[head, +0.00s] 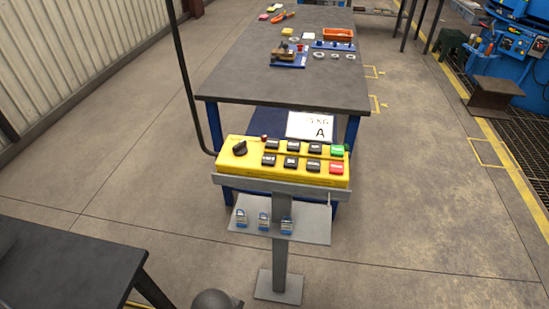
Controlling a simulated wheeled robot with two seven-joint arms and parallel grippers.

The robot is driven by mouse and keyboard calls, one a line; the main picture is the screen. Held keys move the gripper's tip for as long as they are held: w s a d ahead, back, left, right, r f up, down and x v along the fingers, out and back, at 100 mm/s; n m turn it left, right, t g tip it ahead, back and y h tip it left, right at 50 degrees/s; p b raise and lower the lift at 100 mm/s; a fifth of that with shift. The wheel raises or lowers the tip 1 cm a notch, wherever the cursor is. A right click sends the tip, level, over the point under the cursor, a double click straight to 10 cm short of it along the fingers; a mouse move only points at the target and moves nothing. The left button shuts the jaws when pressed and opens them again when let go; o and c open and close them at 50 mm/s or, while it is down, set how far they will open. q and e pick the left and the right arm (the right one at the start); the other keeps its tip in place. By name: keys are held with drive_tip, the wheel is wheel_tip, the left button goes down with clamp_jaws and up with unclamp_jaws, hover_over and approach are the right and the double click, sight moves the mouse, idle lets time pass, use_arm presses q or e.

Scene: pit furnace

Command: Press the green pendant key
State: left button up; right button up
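The yellow pendant box (228,164) rests on a grey stand in the middle of the head view. The green key (337,151) is at the right end of its upper row, above a red key (336,168). Several black keys and a black rotary knob (239,148) fill the rest of the face. A black cable rises from the box's left end. I cannot see either gripper in the head view. Nothing covers the green key.
A shelf (312,228) with three small padlocks (264,222) sits below the pendant. A white "A" sign (311,126) stands behind it. A workbench (237,83) with small parts is beyond. A dark table (60,265) is at lower left.

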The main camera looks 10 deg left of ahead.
drive_tip(key=shift+s+f, duration=0.15)
drive_tip(key=shift+s, duration=0.05)
clamp_jaws()
drive_tip(key=shift+w, duration=0.1)
drive_tip(key=shift+w+a+r, duration=0.2)
drive_tip(key=shift+a+r, duration=0.05)
drive_tip(key=shift+a, duration=0.05)
drive_tip(key=shift+d, duration=0.2)
drive_tip(key=shift+s+d+f, duration=0.1)
drive_tip(key=shift+s+f, duration=0.05)
drive_tip(key=shift+s, duration=0.05)
drive_tip(key=shift+w+a, duration=0.1)
drive_tip(key=shift+a, duration=0.2)
